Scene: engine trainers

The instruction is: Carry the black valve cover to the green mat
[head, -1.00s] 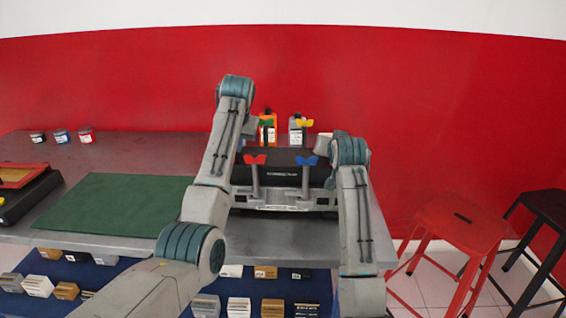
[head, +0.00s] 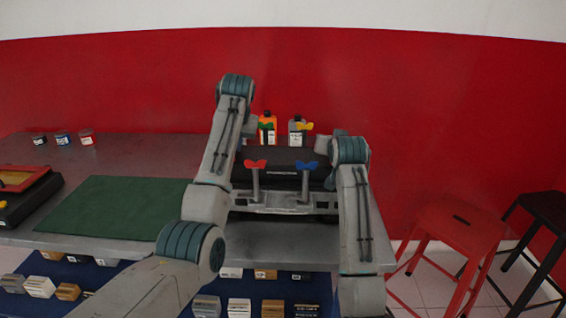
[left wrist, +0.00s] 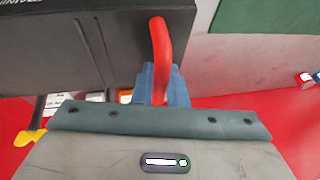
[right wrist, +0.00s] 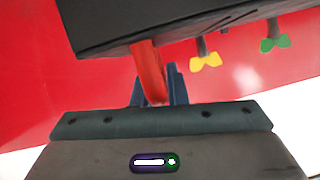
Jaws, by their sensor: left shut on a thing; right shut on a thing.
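The black valve cover (head: 278,157) is above the grey engine block (head: 283,200) in the head view, between my two arms. It also shows in the left wrist view (left wrist: 65,45) and the right wrist view (right wrist: 180,20). My left gripper (left wrist: 160,88) is shut on a red handle (left wrist: 159,45) at one end of the cover. My right gripper (right wrist: 155,92) is shut on the red handle (right wrist: 149,68) at the other end. In the head view my arms hide both grips. The green mat (head: 115,207) lies flat and bare on the table to the left.
Red (head: 256,164) and blue (head: 307,165) wing-topped clamps stand in front of the cover; yellow (right wrist: 206,60) and green (right wrist: 275,43) ones are behind. Bottles (head: 267,128) and small jars (head: 86,138) stand farther back. A black-and-red case (head: 25,195) lies left of the mat.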

